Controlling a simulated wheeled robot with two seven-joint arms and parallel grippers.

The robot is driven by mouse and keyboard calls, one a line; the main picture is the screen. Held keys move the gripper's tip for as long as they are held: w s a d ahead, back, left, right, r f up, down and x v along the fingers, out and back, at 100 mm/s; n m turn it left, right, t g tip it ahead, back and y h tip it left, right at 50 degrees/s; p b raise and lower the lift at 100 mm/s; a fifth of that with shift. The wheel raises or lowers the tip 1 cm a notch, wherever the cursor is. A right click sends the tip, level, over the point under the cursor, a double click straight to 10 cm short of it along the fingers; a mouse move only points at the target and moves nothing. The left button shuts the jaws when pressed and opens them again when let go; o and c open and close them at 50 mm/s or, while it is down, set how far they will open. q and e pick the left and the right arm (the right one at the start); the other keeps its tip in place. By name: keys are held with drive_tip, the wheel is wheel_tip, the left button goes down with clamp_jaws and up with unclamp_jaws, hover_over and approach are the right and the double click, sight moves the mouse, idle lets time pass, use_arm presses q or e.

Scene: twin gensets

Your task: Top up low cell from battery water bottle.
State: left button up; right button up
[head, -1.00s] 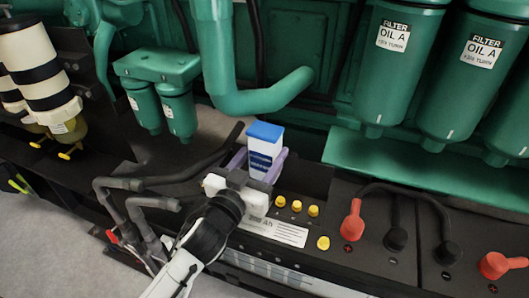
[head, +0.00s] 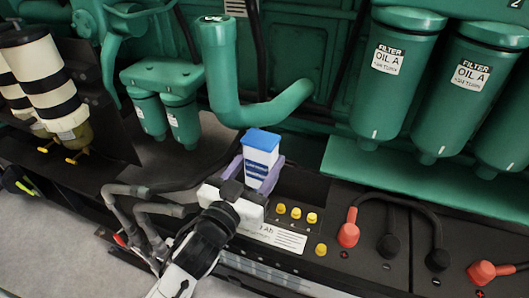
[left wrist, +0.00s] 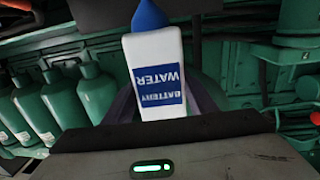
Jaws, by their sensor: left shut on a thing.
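The battery water bottle (head: 260,160) is white with a blue cap and a blue label. It stands roughly upright in my left gripper (head: 255,174), whose purple fingers are shut around its lower part. In the left wrist view, the bottle (left wrist: 157,85) shows its "BATTERY WATER" label upside down. The gripper and bottle are left of three yellow cell caps (head: 296,212) in a row on the battery (head: 283,240). Another yellow cap (head: 321,249) sits apart, nearer the front. The bottle's base and the cell openings are hidden. My right gripper is out of view.
Red terminal boots (head: 348,234) and black cable ends stand on the batteries at right. A thick green pipe (head: 226,90) bends close behind the bottle. Green oil filters (head: 399,75) hang at upper right.

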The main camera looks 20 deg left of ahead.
use_arm(q)
drive_tip(key=s, duration=0.9)
drive_tip(key=shift+s+a+r+p, duration=0.2)
drive_tip(key=shift+s+r+p, duration=0.1)
drive_tip(key=shift+s+r, duration=0.1)
drive_tip(key=shift+f, duration=0.1)
idle(0.5)
